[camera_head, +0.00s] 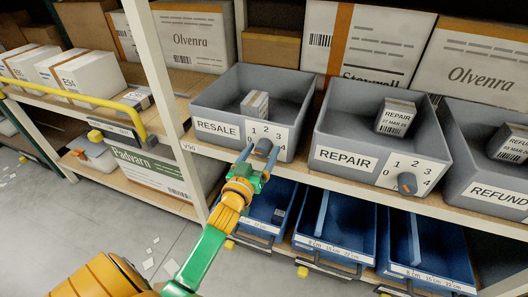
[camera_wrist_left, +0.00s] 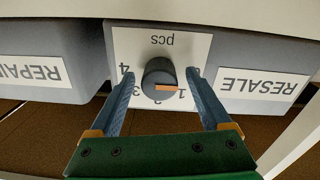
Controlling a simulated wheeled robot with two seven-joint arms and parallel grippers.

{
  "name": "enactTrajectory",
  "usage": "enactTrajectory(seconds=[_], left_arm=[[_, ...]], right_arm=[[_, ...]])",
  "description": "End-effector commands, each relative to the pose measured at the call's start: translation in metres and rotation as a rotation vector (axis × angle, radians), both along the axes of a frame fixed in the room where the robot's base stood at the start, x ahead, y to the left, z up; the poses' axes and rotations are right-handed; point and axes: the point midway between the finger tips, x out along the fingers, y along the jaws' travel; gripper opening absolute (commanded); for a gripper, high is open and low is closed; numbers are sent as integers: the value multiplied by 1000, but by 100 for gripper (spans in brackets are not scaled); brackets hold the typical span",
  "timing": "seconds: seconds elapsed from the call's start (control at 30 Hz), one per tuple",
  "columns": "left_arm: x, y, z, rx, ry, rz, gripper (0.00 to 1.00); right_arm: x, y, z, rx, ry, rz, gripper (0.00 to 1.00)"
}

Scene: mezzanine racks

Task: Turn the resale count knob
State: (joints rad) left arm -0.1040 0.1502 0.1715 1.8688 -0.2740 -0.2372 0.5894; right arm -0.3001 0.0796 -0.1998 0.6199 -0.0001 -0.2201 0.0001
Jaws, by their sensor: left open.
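The resale count knob (camera_head: 263,147) is a dark round knob on a white dial plate at the front of the grey RESALE bin (camera_head: 211,117). In the left wrist view the knob (camera_wrist_left: 158,72) appears upside down, with an orange mark pointing right, close to the 1. The 0 is hidden there. My left gripper (camera_head: 258,160) is open, with one blue finger on each side of the knob. In the wrist view a gap shows between the knob and each finger. My right gripper is not in view.
The REPAIR bin (camera_head: 335,128) with its own knob (camera_head: 407,182) stands to the right, then the REFUND bin (camera_head: 470,170). Small boxes sit inside the bins. Blue bins (camera_head: 335,233) fill the shelf below. A yellow rail (camera_head: 80,98) runs at left.

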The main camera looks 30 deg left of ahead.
Motion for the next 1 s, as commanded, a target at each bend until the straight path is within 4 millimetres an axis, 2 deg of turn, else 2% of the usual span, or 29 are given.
enactTrajectory(seconds=[0.27,0.57,0.8,1.0], left_arm=[[5,1,0,1,1,0,82],[4,1,-1,0,2,0,1],[4,1,0,20,8,0,0],[4,1,1,112,31,0,0]], right_arm=[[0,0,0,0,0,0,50],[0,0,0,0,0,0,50],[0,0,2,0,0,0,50],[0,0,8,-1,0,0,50]])
